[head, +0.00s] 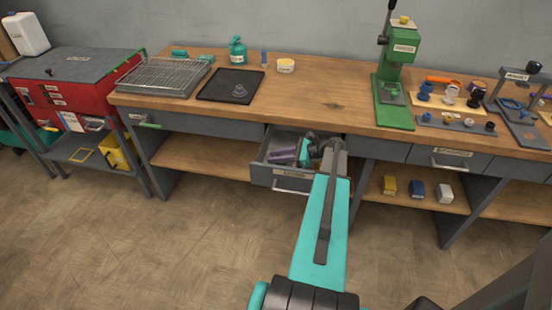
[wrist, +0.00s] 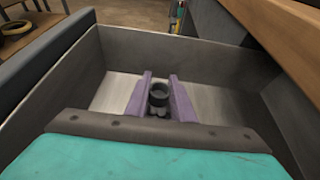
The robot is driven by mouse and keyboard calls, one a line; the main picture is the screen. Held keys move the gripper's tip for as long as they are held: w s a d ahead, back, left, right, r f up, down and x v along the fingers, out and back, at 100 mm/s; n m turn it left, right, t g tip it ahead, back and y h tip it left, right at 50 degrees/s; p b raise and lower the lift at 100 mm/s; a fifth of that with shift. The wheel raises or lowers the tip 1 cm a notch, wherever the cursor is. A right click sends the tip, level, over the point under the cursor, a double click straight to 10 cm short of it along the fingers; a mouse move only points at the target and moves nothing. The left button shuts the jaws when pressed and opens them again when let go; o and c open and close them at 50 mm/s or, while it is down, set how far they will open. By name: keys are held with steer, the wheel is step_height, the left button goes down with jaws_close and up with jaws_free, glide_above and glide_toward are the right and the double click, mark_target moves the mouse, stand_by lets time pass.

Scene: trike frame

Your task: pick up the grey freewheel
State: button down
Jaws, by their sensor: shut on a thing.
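The grey freewheel (wrist: 159,94) shows in the wrist view as a small, dark grey, round part with a hollow top. It is between the two purple fingers of my gripper (wrist: 159,97), inside the open drawer. My gripper is shut on it. In the head view my gripper (head: 283,156) is low in the drawer (head: 291,184), and the freewheel cannot be made out there. Whether it touches the drawer floor is hard to tell.
Drawer walls (wrist: 60,75) surround my gripper closely. The workbench top (head: 320,97) is above and behind the drawer.

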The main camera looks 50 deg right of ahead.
step_height(320, 180, up, 10)
steer(key=b, duration=0.1)
steer(key=shift+f, duration=0.25)
stand_by(0.8)
